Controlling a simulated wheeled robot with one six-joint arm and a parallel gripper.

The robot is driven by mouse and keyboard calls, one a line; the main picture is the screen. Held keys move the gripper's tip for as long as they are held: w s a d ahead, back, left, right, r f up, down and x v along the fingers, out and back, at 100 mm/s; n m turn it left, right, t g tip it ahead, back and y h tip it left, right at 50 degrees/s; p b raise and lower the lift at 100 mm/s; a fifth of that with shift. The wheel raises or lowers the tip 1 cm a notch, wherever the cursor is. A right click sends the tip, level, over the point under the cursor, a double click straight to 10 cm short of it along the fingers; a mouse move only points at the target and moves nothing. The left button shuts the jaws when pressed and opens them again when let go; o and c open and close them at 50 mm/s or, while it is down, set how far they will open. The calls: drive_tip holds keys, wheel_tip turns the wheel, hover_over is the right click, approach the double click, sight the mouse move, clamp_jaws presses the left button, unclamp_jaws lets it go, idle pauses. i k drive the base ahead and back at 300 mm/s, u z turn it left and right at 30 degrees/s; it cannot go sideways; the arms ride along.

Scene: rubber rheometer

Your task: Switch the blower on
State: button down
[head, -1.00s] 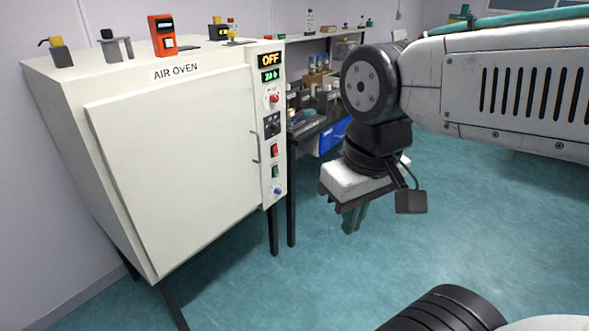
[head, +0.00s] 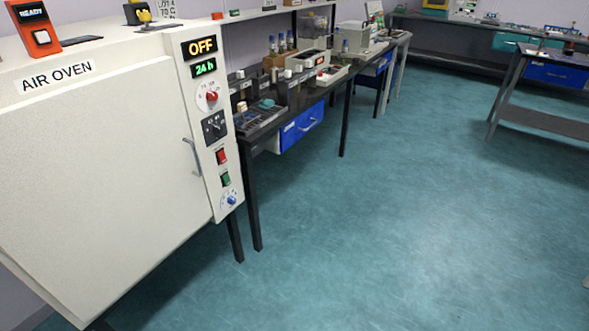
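The white air oven (head: 110,175) fills the left of the head view with its door shut. Its control panel runs down the right edge of the front. The upper display (head: 201,47) reads OFF in orange and the lower display (head: 204,68) reads 24 h in green. Below them are a red knob (head: 212,96), a black dial (head: 214,126), a red switch (head: 221,157), a green switch (head: 225,179) and a blue knob (head: 231,200). No label for the blower is readable, so I cannot tell which control is its switch. My gripper is out of view.
The oven door handle (head: 192,156) sticks out left of the panel. A dark bench (head: 318,93) with instruments and a blue drawer (head: 302,127) stands right of the oven. A grey table (head: 545,121) stands at far right. The teal floor (head: 400,220) between is clear.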

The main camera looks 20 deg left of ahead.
sight(226, 179)
drive_tip(key=z, duration=0.15)
drive_tip(key=k, duration=1.15)
drive_tip(key=u, duration=1.3)
drive_tip(key=i, duration=0.5)
drive_tip(key=z, duration=0.55)
drive_tip(key=k, duration=0.6)
drive_tip(key=z, duration=0.95)
drive_tip(key=i, duration=0.85)
drive_tip(key=u, duration=0.55)
drive_tip(key=i, duration=0.55)
drive_tip(key=u, duration=0.65)
